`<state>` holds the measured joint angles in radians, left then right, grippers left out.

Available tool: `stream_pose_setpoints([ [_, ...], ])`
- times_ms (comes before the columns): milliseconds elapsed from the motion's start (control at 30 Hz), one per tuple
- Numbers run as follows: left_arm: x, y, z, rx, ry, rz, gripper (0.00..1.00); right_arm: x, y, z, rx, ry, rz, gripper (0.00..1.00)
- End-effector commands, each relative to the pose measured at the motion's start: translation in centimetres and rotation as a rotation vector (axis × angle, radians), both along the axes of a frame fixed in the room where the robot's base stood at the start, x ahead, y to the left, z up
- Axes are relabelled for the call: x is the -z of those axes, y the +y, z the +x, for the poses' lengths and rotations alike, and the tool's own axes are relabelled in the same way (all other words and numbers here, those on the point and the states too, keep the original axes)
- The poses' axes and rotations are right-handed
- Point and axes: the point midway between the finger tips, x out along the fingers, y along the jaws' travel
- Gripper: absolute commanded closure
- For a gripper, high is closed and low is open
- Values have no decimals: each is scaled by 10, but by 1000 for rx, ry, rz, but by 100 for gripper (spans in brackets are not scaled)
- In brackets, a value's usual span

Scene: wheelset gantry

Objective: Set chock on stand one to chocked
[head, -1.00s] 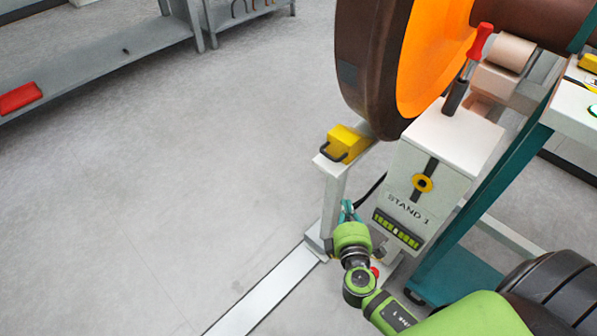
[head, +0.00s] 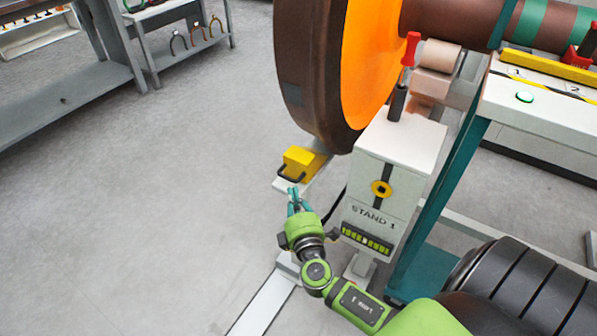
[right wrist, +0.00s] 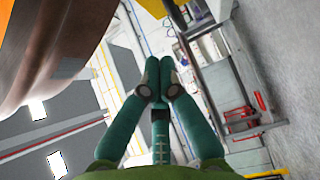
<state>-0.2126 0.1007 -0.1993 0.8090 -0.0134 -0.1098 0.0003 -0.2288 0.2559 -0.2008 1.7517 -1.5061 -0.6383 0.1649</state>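The chock is a yellow block (head: 303,161) with a dark loop handle, in the head view. It sits on a light bracket beside the lower edge of the large brown and orange wheel (head: 325,85). Stand one (head: 385,185) is a white box labelled STAND 1, with a yellow round mark and a green-lit panel. My right gripper (head: 293,191) is just below the chock's handle in the picture; contact cannot be told. In the right wrist view its teal fingers (right wrist: 158,75) come together with nothing seen between them. My left gripper is not in view.
A red-handled tool (head: 410,50) stands upright on stand one. A teal-framed bench (head: 535,110) is at the right. Grey shelving (head: 75,88) is at the upper left. The floor (head: 150,220) left of the stand is clear.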

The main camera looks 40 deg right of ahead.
Motion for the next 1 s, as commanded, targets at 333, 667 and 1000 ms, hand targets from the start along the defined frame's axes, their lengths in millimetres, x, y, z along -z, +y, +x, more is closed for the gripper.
stream_pose_setpoints([
  [333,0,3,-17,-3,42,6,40,-1,-38,52,1,1,-3,100],
  [667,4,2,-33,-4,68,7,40,0,-55,59,0,1,1,100],
  [1000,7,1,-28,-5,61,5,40,2,-60,61,1,-1,-1,100],
])
